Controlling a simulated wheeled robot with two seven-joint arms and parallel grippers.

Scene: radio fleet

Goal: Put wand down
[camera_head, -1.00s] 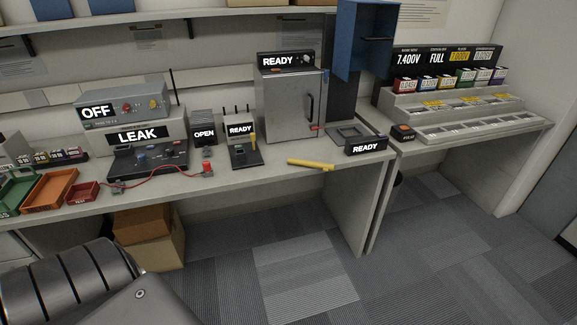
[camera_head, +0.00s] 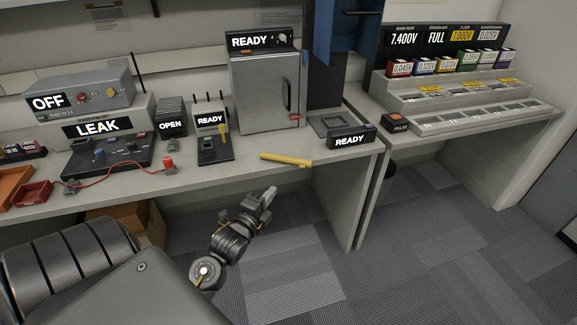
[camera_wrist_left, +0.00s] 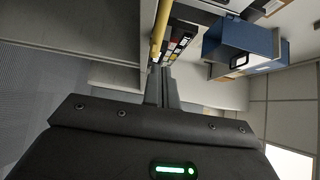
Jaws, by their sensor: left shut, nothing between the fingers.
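A yellow wand (camera_head: 286,159) lies on the workbench (camera_head: 340,165), along its front edge. It also shows in the left wrist view as a yellow bar (camera_wrist_left: 160,30) beyond the fingers. My left gripper (camera_head: 268,194) is in front of the bench, below and apart from the wand. Its fingers (camera_wrist_left: 161,72) are together with nothing between them in the left wrist view. My right gripper is not in view.
A grey metal cabinet (camera_head: 265,90) and a small black READY device (camera_head: 213,145) holding a yellow piece stand behind the wand. Another READY sign (camera_head: 350,139) sits to its right. A red cable (camera_head: 120,178) lies to the left. The carpet floor (camera_head: 290,270) is open.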

